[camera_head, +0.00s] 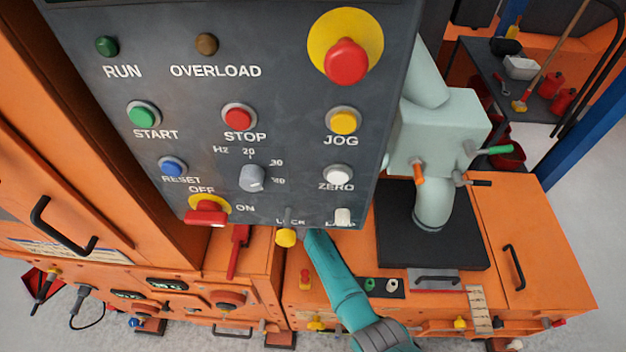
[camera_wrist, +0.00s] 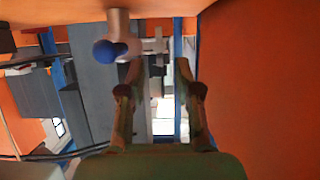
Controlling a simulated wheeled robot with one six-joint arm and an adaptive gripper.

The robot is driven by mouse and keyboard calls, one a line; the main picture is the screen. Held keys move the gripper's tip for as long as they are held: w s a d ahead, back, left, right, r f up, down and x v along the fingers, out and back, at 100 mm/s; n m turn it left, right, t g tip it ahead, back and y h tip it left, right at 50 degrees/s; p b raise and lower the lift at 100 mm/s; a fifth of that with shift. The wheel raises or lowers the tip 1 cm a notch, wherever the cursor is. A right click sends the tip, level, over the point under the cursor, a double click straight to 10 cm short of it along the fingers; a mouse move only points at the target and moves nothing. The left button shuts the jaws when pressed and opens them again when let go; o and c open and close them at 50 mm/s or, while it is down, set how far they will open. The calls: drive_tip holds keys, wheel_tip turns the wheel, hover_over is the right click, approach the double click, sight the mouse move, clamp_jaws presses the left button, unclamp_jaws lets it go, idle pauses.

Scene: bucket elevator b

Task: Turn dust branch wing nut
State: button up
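In the wrist view my gripper (camera_wrist: 158,68) is open, its two fingers apart with nothing seen between them. A blue round knob (camera_wrist: 107,51) on a pale grey stem is just left of and above the left fingertip. A grey cross-shaped fitting (camera_wrist: 154,46) shows beyond the gap between the fingertips. I cannot tell which part is the dust branch wing nut. In the head view my gripper is hidden behind the control panel; only my teal arm shows below it. A pale green duct body (camera_head: 440,128) stands right of the panel, with small orange (camera_head: 418,173) and green (camera_head: 496,150) handles.
The dark control panel (camera_head: 290,110) with buttons and switches fills the head view's upper middle. Orange cabinets (camera_head: 535,245) surround the duct's black base plate (camera_head: 400,245). In the wrist view a broad orange wall (camera_wrist: 260,90) stands close on the right.

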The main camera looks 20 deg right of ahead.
drive_tip(key=shift+x, duration=2.35)
drive_tip(key=shift+f, duration=0.1)
clamp_jaws()
